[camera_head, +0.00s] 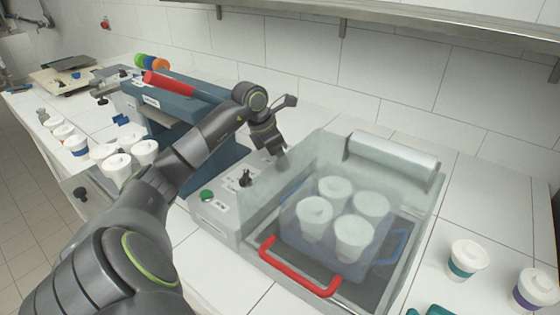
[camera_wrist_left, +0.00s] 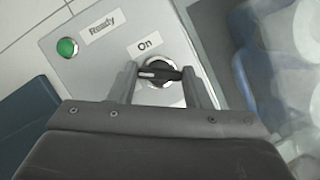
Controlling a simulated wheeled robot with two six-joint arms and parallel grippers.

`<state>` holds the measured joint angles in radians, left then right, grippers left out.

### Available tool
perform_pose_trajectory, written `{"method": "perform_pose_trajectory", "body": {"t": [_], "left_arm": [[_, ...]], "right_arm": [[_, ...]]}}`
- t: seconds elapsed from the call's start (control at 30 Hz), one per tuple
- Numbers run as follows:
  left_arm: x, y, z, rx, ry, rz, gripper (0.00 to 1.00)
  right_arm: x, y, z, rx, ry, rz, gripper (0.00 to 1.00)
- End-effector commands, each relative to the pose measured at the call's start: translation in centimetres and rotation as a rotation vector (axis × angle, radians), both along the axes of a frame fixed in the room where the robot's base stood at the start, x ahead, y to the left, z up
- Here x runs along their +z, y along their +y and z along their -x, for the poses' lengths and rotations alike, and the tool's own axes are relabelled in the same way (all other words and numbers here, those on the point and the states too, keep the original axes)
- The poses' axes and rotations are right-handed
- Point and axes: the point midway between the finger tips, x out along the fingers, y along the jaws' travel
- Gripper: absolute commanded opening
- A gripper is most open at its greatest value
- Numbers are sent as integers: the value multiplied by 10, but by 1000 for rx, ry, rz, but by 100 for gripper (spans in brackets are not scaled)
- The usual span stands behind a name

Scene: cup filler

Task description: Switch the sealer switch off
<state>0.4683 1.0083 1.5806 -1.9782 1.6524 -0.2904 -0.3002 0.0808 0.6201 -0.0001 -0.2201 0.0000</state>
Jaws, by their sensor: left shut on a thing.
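The sealer switch (camera_wrist_left: 160,73) is a black rotary knob on a silver ring in the left wrist view. It lies crosswise with its white mark toward the left. The "On" label (camera_wrist_left: 147,46) is just above it; any label below is hidden by my gripper. My left gripper (camera_wrist_left: 161,86) has one finger on each side of the knob, shut on it. In the head view my left gripper (camera_head: 265,168) reaches down to the grey sealer panel (camera_head: 212,216). My right gripper is not in view.
A green button (camera_head: 207,195) sits beside a "Ready" label (camera_wrist_left: 101,27). Right of the panel, a clear cover (camera_head: 432,205) with a red handle (camera_head: 300,270) encloses several white cups. Two cups stand at the far right. A blue machine (camera_head: 180,92) stands behind my arm.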

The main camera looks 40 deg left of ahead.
Motion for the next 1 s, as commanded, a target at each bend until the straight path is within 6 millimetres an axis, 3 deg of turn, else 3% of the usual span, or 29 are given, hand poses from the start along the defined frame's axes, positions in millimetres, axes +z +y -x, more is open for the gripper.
{"method": "perform_pose_trajectory", "body": {"t": [0.5,1.0], "left_arm": [[0,-1,0,287,-2,-1,21],[1,-1,0,321,0,-1,21]], "right_arm": [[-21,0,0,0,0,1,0],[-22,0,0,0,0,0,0]]}}
